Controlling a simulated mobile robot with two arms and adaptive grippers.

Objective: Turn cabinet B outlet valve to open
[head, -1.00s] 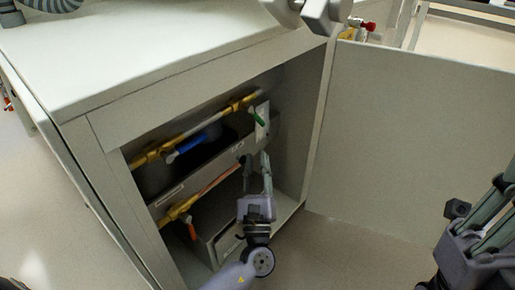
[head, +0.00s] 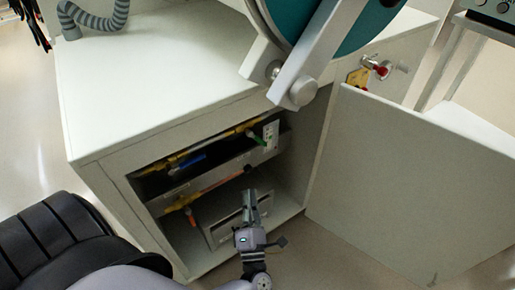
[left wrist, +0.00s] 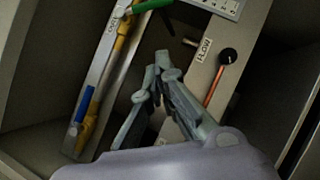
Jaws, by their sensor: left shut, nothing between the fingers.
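The cabinet (head: 110,170) stands open at the front, with valves on its pipes inside. A green handle (head: 256,139) and a blue handle (head: 190,163) sit on the upper yellow pipe; they also show in the left wrist view, green (left wrist: 150,5) and blue (left wrist: 83,104). An orange handle (head: 191,216) is on the lower pipe. A black knob (left wrist: 228,56) ends an orange-red rod (left wrist: 215,90). Which one is the outlet valve I cannot read. My left gripper (head: 250,193) is shut and empty at the opening, below the knob; its fingertips (left wrist: 164,62) touch no handle. My right gripper is out of view.
The cabinet door (head: 400,180) is swung open to the right. A large teal disc on a grey bracket (head: 310,60) hangs over the top. A red-handled fitting (head: 380,70) is on the right side. Floor (head: 340,262) is free before the door.

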